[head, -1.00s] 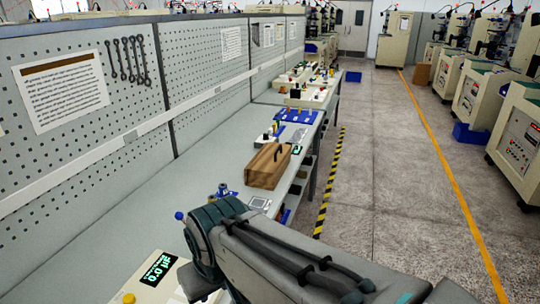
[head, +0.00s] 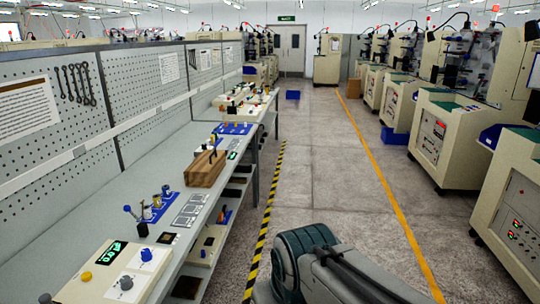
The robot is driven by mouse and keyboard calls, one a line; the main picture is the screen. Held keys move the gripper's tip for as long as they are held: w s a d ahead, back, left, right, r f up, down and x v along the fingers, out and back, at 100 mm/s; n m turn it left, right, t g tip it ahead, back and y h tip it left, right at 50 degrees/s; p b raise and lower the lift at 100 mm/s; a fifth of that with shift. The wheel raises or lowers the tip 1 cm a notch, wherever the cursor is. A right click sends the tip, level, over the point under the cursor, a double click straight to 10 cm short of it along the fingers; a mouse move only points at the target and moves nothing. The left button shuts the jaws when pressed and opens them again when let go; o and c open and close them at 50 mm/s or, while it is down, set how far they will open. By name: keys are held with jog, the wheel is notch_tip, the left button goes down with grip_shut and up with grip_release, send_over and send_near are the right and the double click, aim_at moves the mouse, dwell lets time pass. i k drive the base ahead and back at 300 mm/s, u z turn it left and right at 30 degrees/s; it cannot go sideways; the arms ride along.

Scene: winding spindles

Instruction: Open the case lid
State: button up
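A brown wooden case (head: 205,168) stands on the grey workbench, near its right front edge. Its lid looks shut, and a dark handle shows on it. My arm reaches in from the bottom right over the floor, to the right of the bench and well apart from the case. My gripper is not in view.
The long bench (head: 75,228) holds a meter box (head: 105,268) in front and a blue tray of small parts (head: 232,128) behind the case. A pegboard wall (head: 130,95) backs it. Machines (head: 445,135) line the right. The aisle floor (head: 330,180) between is clear.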

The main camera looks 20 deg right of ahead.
aim_at(204, 170)
jog(key=z, duration=0.9)
jog(key=i, duration=2)
jog(key=u, duration=0.55)
jog(key=i, duration=0.9)
jog(key=u, duration=1.35)
jog(key=i, duration=0.5)
jog(key=u, duration=0.45)
